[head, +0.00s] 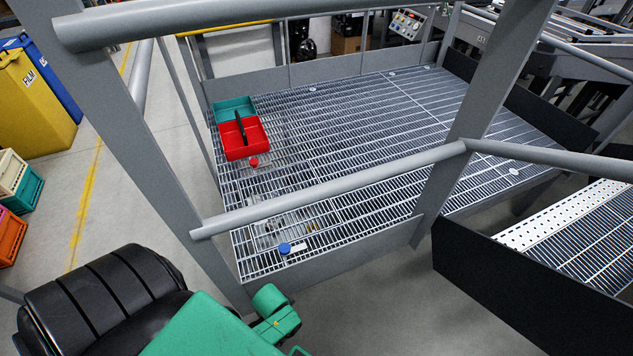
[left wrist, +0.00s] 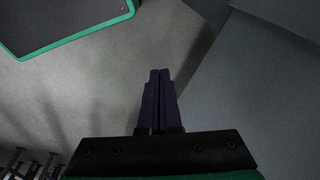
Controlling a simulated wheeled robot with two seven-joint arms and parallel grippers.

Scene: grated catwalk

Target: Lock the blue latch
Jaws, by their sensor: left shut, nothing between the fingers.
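A small blue round piece (head: 285,249) with a white tag-like piece beside it sits at the near edge of the grated platform, behind the railing. It may be the blue latch; it is too small to tell its shape or whether it is locked. My left gripper (left wrist: 159,74) shows in the left wrist view with its dark fingers together and nothing between them. It is over bare grey floor, next to a grey surface on the right. No latch shows in that view. In the head view neither gripper can be made out.
A grey railing (head: 335,188) crosses in front of the grated platform (head: 350,130). A red bin (head: 240,147) and a teal bin (head: 232,108) stand at its left, with a small red piece (head: 254,162) near them. Yellow and blue bins and stacked crates stand far left.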

